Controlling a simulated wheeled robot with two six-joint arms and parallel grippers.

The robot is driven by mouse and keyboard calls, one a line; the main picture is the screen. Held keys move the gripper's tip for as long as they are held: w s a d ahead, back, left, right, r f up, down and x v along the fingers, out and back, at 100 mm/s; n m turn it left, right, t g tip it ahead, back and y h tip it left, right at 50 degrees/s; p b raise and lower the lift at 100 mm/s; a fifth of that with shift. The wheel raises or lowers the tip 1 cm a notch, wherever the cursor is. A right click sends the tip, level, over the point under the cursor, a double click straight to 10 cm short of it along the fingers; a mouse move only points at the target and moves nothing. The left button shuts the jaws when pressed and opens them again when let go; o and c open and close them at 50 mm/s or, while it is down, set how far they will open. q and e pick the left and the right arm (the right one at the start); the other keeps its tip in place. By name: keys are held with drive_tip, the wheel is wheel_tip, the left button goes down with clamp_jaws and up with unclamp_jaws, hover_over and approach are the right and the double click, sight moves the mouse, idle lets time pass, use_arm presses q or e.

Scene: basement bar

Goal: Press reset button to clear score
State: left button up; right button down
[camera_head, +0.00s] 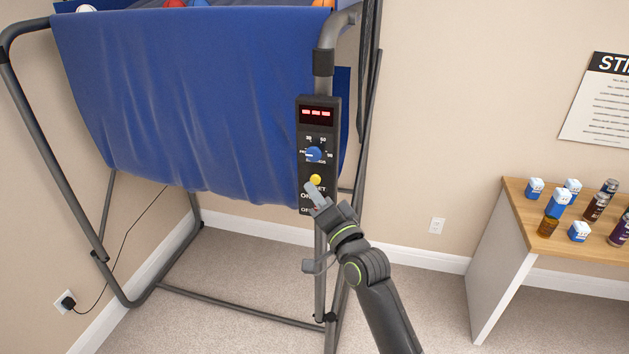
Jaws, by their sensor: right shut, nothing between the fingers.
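A black control box (305,172) is fixed upright on the front right post of an arcade basketball frame. At its top is a small display (317,112) with red dashes lit. Below it is a blue dial (314,154) with numbers around it. A round yellow button (315,180) sits under the dial, with a label ending in "ET" partly covered below it. My right gripper (313,191) is shut and empty, its fingertips just below the yellow button. I cannot tell whether they touch the box. The lower labels are partly hidden by the gripper. My left gripper is not in view.
A blue cloth (190,100) hangs from the grey tube frame (22,100), left of the box. A wooden-topped table (515,200) with several small cartons and bottles stands at the right. Carpet (230,270) is open beneath the frame, crossed by a low bar.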

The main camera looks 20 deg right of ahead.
drive_tip(key=shift+s+a+b, duration=0.2)
drive_tip(key=shift+s+a, duration=0.5)
drive_tip(key=shift+s, duration=0.35)
drive_tip(key=shift+s+a+b, duration=0.2)
drive_tip(key=shift+s+a, duration=0.5)
drive_tip(key=shift+s, duration=0.3)
drive_tip(key=d+f+n+g+h, duration=0.25)
drive_tip(key=f+g, duration=0.25)
drive_tip(key=f, duration=2.1)
drive_tip(key=s+d+f+n+g, duration=0.1)
drive_tip(key=s+d+f+g, duration=0.1)
drive_tip(key=s+f, duration=0.45)
drive_tip(key=s+d+f+n+g, duration=0.1)
drive_tip(key=s+d+f+g, duration=0.15)
drive_tip(key=f, duration=0.75)
drive_tip(key=s+d+f+n+g+h, duration=0.25)
drive_tip(key=s+f+g, duration=0.25)
drive_tip(key=s+f, duration=1.25)
drive_tip(key=s+d+f+n+g, duration=0.1)
drive_tip(key=s+d+f+g, duration=0.1)
drive_tip(key=s, duration=0.9)
drive_tip(key=s+d+f+n+g, duration=0.1)
drive_tip(key=s+d+f+g, duration=0.1)
drive_tip(key=s, duration=1)
drive_tip(key=shift+f, duration=0.55)
